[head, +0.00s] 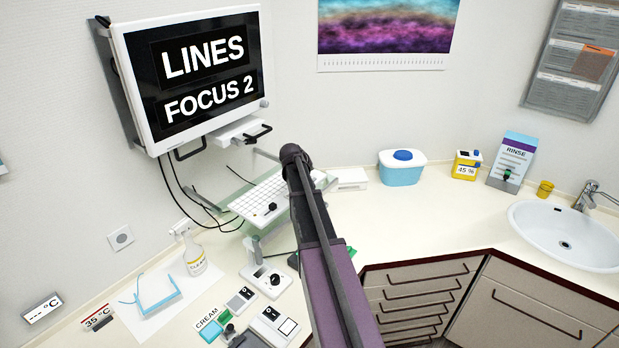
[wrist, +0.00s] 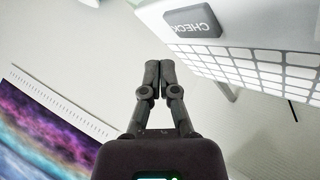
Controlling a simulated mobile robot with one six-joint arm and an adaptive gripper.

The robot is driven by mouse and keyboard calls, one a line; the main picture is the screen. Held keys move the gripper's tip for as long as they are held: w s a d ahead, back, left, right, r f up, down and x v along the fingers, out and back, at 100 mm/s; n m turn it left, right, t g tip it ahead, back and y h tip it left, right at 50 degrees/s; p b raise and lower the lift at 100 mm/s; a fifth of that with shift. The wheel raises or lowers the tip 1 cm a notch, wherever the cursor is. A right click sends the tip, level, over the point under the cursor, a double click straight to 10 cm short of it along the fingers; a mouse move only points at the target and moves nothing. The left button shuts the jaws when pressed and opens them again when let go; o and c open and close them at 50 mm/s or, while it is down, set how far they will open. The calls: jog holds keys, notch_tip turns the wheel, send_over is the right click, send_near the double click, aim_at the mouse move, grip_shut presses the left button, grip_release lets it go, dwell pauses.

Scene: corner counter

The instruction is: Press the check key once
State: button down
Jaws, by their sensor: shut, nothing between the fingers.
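The check key (wrist: 194,21) is a dark grey key with white lettering, upside down in the wrist view, at the corner of a white keyboard (wrist: 262,62). The keyboard also shows in the head view (head: 262,202), partly behind my arm; I cannot make out the check key there. My gripper (wrist: 160,70) has its two dark fingers together and empty. In the wrist picture its tips lie just below and left of the key, with a gap between; the depth is hard to tell. In the head view my arm hides the fingers.
A monitor (head: 190,70) reading "LINES FOCUS 2" hangs above the keyboard. A spray bottle (head: 193,252), a joystick-like controller (head: 267,279) and small devices stand at the front left. A blue-lidded tub (head: 402,170) stands behind right. The counter toward the sink (head: 570,232) is mostly clear.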

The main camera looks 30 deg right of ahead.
jog(key=shift+r+p, duration=1.15)
jog(key=shift+r, duration=0.25)
jog(key=s+a+f+y, duration=0.1)
jog(key=s+a, duration=0.2)
jog(key=a, duration=0.4)
jog(key=s+a+f+g+y, duration=0.1)
jog(key=s+a, duration=0.3)
jog(key=a, duration=0.3)
jog(key=s+a+f+n+y, duration=0.1)
jog(key=s+a+f+y, duration=0.1)
jog(key=a, duration=0.5)
jog(key=shift+s+a+g, duration=0.3)
jog(key=shift+s+a, duration=0.1)
jog(key=shift+s, duration=0.35)
jog(key=s+a+f+n+g+y, duration=0.2)
jog(key=s+a+y, duration=0.2)
jog(key=s+a, duration=1.2)
notch_tip(320, 180, down, 19)
jog(key=s+a+g+b, duration=0.1)
jog(key=b, duration=1.8)
jog(key=shift+s+a, duration=0.15)
jog(key=shift+a, duration=0.15)
jog(key=shift+r, duration=0.1)
